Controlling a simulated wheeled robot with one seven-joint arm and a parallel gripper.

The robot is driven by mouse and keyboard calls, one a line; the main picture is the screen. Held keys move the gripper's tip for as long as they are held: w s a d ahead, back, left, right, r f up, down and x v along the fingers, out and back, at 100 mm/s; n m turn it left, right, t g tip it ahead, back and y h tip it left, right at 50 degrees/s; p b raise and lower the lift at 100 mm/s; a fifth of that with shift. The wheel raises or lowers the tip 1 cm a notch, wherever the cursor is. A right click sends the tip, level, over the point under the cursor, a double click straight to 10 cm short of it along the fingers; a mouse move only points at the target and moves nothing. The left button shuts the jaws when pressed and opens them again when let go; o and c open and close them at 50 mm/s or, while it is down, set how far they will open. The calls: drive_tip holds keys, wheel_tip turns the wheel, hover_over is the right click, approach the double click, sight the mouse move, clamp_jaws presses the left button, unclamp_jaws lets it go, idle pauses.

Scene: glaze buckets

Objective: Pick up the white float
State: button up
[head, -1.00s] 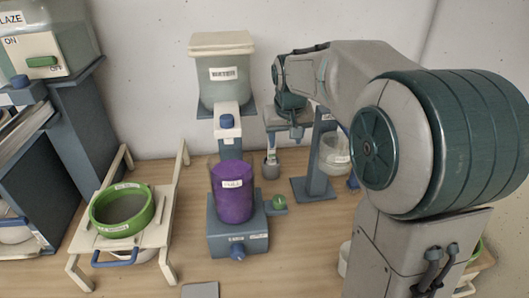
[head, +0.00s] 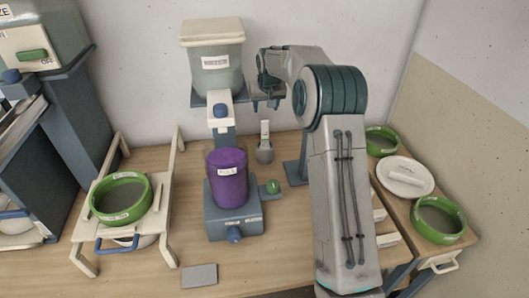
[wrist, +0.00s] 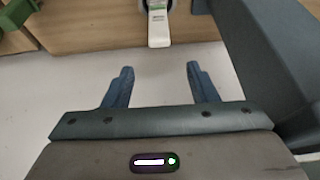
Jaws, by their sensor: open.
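A white round plate with a white bar handle (head: 405,177) lies on the right-hand cabinet top; it may be the white float, but its label is too small to read. My gripper (head: 265,104) is high at the back, right of the clear bucket, far left of that plate. Its two fingers are apart and empty in the wrist view (wrist: 160,68). A small scoop with a white labelled handle (head: 265,133) and grey cup stands below my gripper; the handle also shows beyond the fingertips in the wrist view (wrist: 158,28), apart from them.
Green-rimmed bowls (head: 440,219) (head: 381,140) flank the white plate. A purple bucket (head: 227,178) stands on a blue-grey base, with a lidded bucket (head: 214,65) above behind it. A green sieve (head: 121,198) sits on a white rack. The front of the wooden table is mostly clear.

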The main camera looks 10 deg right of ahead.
sight(265, 121)
drive_tip(key=f, duration=0.5)
drive_tip(key=shift+w+p, duration=0.25)
drive_tip(key=shift+p, duration=0.15)
drive_tip(key=shift+p+x, duration=0.65)
drive_tip(key=shift+x, duration=2.45)
clamp_jaws()
drive_tip(key=shift+r, duration=0.1)
